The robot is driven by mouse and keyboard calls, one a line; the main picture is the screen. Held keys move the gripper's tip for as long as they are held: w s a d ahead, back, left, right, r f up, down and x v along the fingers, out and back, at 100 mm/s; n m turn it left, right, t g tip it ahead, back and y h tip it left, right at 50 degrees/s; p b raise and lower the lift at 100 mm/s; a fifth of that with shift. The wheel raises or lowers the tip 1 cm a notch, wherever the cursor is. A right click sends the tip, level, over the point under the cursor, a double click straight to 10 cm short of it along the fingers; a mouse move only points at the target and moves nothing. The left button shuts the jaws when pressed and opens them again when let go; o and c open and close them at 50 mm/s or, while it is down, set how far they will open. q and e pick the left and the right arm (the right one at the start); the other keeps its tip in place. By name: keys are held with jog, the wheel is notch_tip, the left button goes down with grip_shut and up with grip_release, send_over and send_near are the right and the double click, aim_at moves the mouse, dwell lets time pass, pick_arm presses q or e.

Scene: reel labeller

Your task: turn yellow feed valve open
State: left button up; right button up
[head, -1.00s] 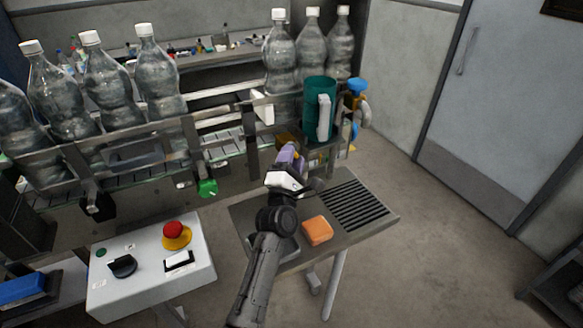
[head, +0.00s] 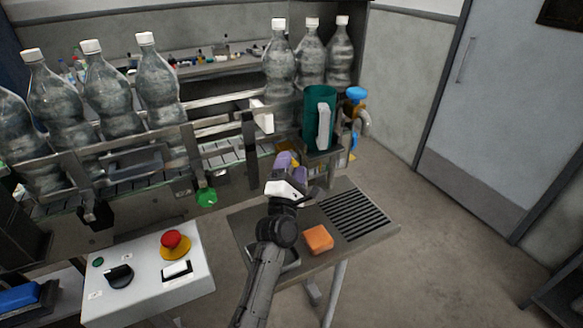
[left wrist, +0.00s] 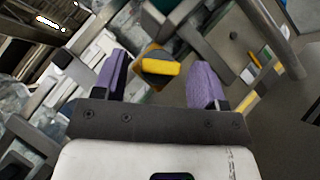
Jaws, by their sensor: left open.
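The yellow feed valve handle (left wrist: 160,68) shows in the left wrist view as a short yellow bar on a dark block. My left gripper (left wrist: 160,60) is open, with one purple finger to each side of the handle in that view. I see a gap between the handle and each finger, and cannot tell how far ahead of the fingertips it lies. In the head view my left gripper (head: 288,158) is in front of the conveyor's lower side, below the green jug, and largely hides the valve. My right gripper is not in view.
A green jug (head: 318,118) stands above and to the right of the gripper. A blue-handled tap (head: 356,94) is beyond it. A green knob (head: 206,197) sits to the left. An orange sponge (head: 318,239) lies on the side table (head: 350,248). Bottles line the conveyor.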

pick_arm(q)
jog(key=p+v, duration=0.4)
jog(key=v, duration=0.9)
jog(key=shift+s+f, duration=0.15)
jog(key=shift+s, duration=0.2)
jog(key=shift+a, duration=0.1)
